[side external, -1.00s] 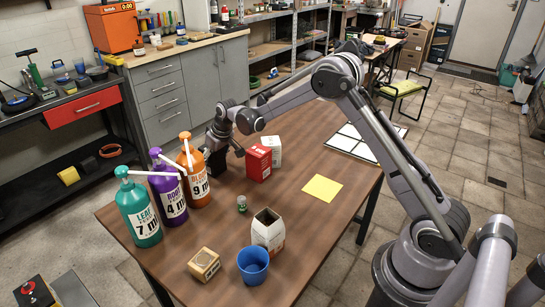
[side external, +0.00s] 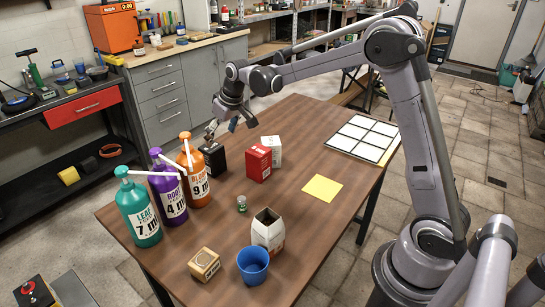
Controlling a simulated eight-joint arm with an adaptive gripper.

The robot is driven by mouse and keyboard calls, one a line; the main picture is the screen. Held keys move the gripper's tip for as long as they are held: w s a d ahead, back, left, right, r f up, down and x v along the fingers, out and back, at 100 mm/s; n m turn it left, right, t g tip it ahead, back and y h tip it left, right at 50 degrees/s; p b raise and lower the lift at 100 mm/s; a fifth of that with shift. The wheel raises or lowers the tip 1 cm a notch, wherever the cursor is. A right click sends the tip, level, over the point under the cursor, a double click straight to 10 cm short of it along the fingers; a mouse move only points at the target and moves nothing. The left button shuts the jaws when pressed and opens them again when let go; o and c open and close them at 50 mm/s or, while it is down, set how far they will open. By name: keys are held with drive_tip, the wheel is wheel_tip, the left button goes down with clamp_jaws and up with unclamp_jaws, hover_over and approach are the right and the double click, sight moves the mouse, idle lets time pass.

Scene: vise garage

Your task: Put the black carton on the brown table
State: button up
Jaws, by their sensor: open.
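The black carton (side external: 213,158) stands upright on the brown table (side external: 300,225), near its far left edge, beside the orange bottle and left of the red carton. My gripper (side external: 221,127) is above the black carton, pointing down with its fingers spread. It is open and holds nothing. The fingertips are a little above the carton's top and look apart from it.
Orange (side external: 193,175), purple (side external: 168,190) and green (side external: 138,212) pump bottles stand along the left edge. Red (side external: 258,163) and white (side external: 274,149) cartons stand right of the black one. A yellow square (side external: 322,188) and white grid (side external: 364,138) lie at right. A blue cup (side external: 253,265) stands in front.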

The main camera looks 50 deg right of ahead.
drive_tip(key=s+a+r+t, duration=0.1)
drive_tip(key=s+a+r, duration=0.25)
drive_tip(key=s, duration=0.75)
drive_tip(key=s+a+r+t, duration=0.15)
drive_tip(key=s+r, duration=0.25)
drive_tip(key=s, duration=0.7)
drive_tip(key=s+a+f, duration=0.1)
drive_tip(key=s+f, duration=0.2)
drive_tip(key=s, duration=0.4)
drive_tip(key=shift+s+a+f, duration=0.35)
drive_tip(key=shift+f, duration=0.05)
